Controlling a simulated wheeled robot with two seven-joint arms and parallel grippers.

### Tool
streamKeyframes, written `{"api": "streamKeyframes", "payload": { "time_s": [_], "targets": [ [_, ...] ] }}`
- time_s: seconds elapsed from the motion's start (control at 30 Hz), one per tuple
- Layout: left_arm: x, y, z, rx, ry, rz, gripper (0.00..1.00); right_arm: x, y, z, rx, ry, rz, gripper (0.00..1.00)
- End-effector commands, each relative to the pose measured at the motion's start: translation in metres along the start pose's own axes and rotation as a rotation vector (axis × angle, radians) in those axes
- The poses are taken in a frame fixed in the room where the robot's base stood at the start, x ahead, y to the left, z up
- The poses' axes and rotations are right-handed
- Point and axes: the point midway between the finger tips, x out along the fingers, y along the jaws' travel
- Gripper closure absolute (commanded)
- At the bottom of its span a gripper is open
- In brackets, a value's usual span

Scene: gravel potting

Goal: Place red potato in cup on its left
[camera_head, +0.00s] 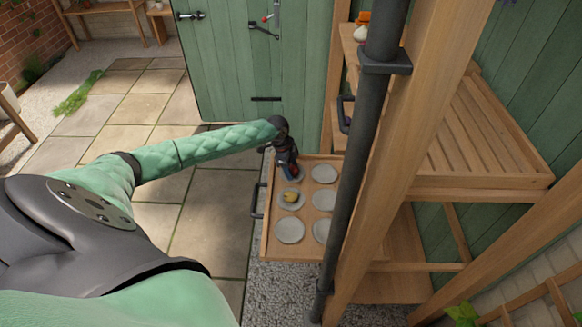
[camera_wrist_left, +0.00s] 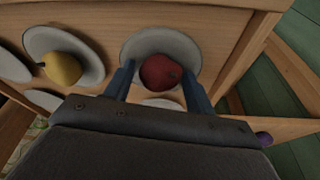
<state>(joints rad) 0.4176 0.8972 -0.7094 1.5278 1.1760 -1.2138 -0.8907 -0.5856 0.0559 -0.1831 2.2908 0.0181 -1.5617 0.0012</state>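A red, rounded fruit-like thing (camera_wrist_left: 160,72) with a small dark stem, likely the red potato, lies on a pale round saucer (camera_wrist_left: 132,46) in the left wrist view. My left gripper (camera_wrist_left: 158,78) is open, with one blue finger on each side of it and small gaps visible. In the head view my left gripper (camera_head: 290,172) reaches down over the saucer at the tray's back left and hides most of it. A yellow pear-like fruit (camera_head: 290,197) lies on the saucer in front. No deep cup shows, only shallow saucers. My right gripper is not in view.
The saucers stand on a wooden drawer or tray (camera_head: 270,228) with a dark handle (camera_head: 257,201). An empty saucer (camera_head: 290,230) is at its front left. A dark post and wooden upright (camera_head: 395,185) stand close on the right. A purple thing (camera_wrist_left: 263,138) shows at lower right.

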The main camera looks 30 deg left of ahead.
Motion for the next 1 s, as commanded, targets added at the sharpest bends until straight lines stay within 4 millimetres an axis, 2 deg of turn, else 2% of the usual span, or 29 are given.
{"api": "streamKeyframes", "payload": {
  "time_s": [0.33,0.47,0.57,0.67,0.9,0.97,1.0],
  "targets": [
    [-0.001,0.000,0.000,0.000,0.000,-0.001,0.44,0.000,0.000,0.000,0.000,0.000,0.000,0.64],
    [-0.008,-0.001,0.000,0.000,0.000,-0.001,0.44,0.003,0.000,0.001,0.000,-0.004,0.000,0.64],
    [-0.021,-0.001,0.001,0.000,-0.001,-0.003,0.44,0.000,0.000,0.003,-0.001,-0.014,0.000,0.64],
    [-0.038,-0.001,0.001,0.000,-0.001,-0.003,0.44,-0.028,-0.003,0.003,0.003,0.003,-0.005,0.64],
    [-0.084,-0.001,0.000,0.000,0.000,-0.002,0.44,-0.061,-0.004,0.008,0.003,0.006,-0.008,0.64],
    [-0.094,0.000,0.001,0.000,-0.001,-0.002,0.44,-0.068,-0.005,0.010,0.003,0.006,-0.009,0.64],
    [-0.100,-0.001,0.001,0.000,-0.001,-0.002,0.44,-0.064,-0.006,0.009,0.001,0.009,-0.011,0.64]
  ]
}}
